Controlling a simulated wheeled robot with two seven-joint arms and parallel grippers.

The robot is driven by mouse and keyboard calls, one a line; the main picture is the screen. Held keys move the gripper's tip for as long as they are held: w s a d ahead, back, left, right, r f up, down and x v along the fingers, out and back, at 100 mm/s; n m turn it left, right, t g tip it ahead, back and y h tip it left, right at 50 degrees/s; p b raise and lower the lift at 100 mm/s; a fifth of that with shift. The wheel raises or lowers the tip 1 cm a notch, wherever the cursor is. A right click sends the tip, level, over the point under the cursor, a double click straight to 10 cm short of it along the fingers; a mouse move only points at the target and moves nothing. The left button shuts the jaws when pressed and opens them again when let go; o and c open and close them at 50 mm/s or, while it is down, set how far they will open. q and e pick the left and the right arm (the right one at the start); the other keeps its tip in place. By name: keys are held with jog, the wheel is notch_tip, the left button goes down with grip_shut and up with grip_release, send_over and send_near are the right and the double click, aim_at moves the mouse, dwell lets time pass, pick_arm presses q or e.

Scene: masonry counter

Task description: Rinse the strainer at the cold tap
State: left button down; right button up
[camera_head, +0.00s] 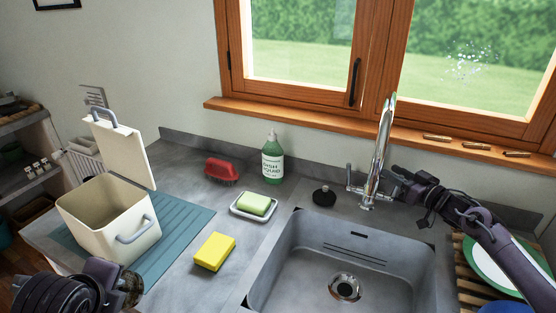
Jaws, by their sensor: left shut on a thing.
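The chrome tap (383,150) stands behind the grey sink (290,262). A lever (349,176) shows on its left side; its right side is partly hidden by my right gripper. My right gripper (396,180) is close beside the tap's right side; whether its fingers are open or shut, or touch a handle, I cannot tell. My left gripper (116,276) is at the bottom left, in front of the cream bin, shut on a small brownish, mesh-like thing (131,287), probably the strainer, only partly visible. The drain (345,288) is in the sink floor. No running water shows.
A cream bin (88,220) on a blue mat (180,235) has its lid (125,150) standing behind. A yellow sponge (214,252), soap dish (243,213), red brush (220,169), green bottle (272,160) and black plug (324,196) lie left of the tap. A plate (485,262) stands right.

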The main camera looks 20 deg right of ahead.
grip_shut()
jog(key=shift+s, duration=0.1)
jog(key=shift+s+a+f+n+t+y+b, duration=0.15)
jog(key=shift+s+a+n+t, duration=0.2)
jog(key=shift+n, duration=0.2)
jog(key=shift+s+a+r+n+t+y+b, duration=0.15)
jog(key=shift+s+a+n+t, duration=0.15)
jog(key=shift+n, duration=0.25)
jog(key=shift+s+n, duration=0.15)
jog(key=shift+n, duration=0.15)
grip_release()
